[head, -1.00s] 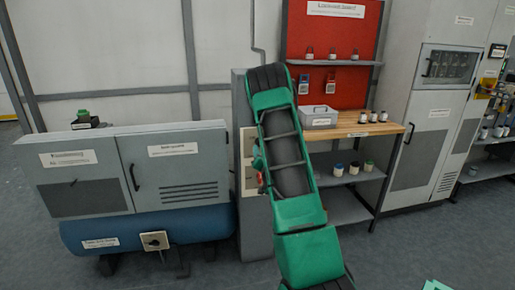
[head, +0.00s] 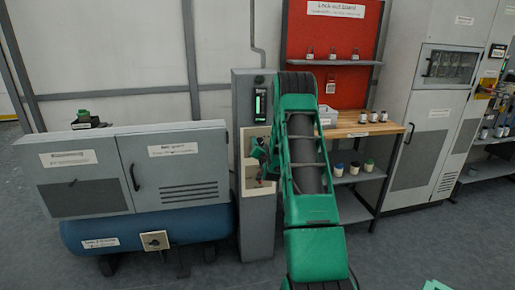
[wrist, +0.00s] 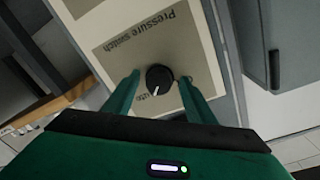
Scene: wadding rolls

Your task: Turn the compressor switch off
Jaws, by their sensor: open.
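A black round knob (wrist: 159,79) with a white mark sits on a beige plate (wrist: 185,35) labelled "Pressure switch", seen upside down in the wrist view. The mark points down-left, near a partly hidden label. My gripper (wrist: 158,88) is open, with one green finger on each side of the knob; I cannot tell whether they touch it. In the head view my gripper (head: 257,158) is at the beige plates on the grey column (head: 256,225), partly covered by my arm. The compressor (head: 150,226) has a blue tank and, low on its front, a dark knob on a beige plate (head: 155,241).
Grey cabinets (head: 175,185) stand above the tank, left of the column. A wooden bench (head: 385,130) with jars and a tray is right of my arm, before a red lock-out board (head: 345,60). The floor in front is mostly clear.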

